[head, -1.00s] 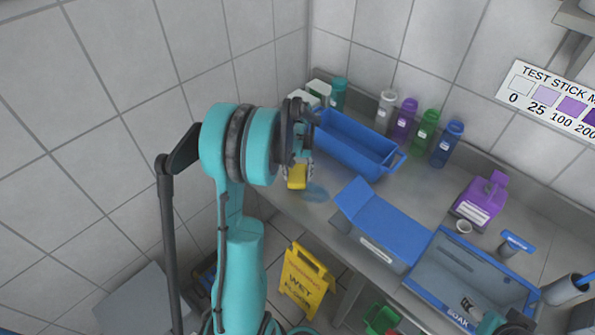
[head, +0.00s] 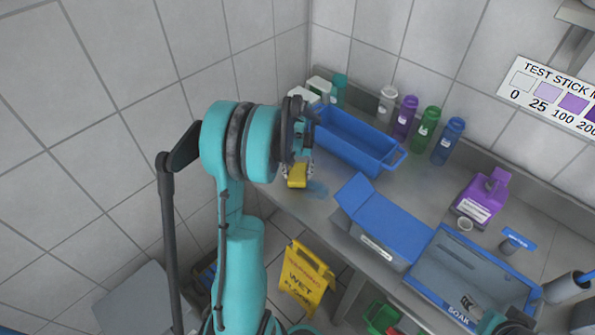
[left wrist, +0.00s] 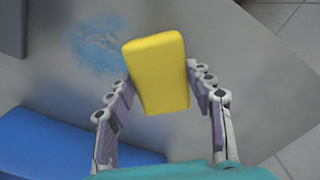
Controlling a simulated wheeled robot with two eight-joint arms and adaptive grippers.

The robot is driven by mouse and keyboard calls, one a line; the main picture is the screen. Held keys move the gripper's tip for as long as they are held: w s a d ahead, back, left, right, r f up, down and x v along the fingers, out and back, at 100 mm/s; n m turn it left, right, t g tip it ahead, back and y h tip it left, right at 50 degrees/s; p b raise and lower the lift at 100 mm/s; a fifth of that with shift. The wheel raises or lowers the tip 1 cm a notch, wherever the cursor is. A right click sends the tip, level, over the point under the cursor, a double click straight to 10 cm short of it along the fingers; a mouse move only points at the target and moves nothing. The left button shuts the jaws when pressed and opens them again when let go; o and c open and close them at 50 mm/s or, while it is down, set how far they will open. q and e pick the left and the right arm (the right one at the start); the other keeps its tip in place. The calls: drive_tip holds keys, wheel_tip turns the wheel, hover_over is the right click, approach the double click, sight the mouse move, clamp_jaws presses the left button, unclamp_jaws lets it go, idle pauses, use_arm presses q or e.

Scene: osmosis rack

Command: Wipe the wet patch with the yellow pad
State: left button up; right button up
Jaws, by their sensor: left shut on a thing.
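The yellow pad (head: 297,176) is in my left gripper (head: 299,168), near the left front edge of the counter. In the left wrist view the fingers of my left gripper (left wrist: 168,90) are shut on the sides of the pad (left wrist: 157,72). The wet patch (head: 318,190) is a bluish smear on the grey counter, just right of the pad. It shows in the left wrist view (left wrist: 95,42) at upper left, beside the pad. I cannot tell whether the pad touches the counter. My right gripper (head: 468,302) is small and dark over the soak bin; its jaws are unclear.
A blue tub (head: 357,148) stands behind the patch, and a blue-lidded box (head: 372,240) to its right. Several bottles (head: 405,117) line the wall. A grey soak bin (head: 440,270) is at right. A yellow floor sign (head: 305,280) stands below the counter.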

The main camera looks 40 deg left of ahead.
use_arm(q)
drive_tip(key=shift+f+b, duration=0.45)
drive_tip(key=shift+f, duration=0.2)
drive_tip(key=shift+d, duration=0.1)
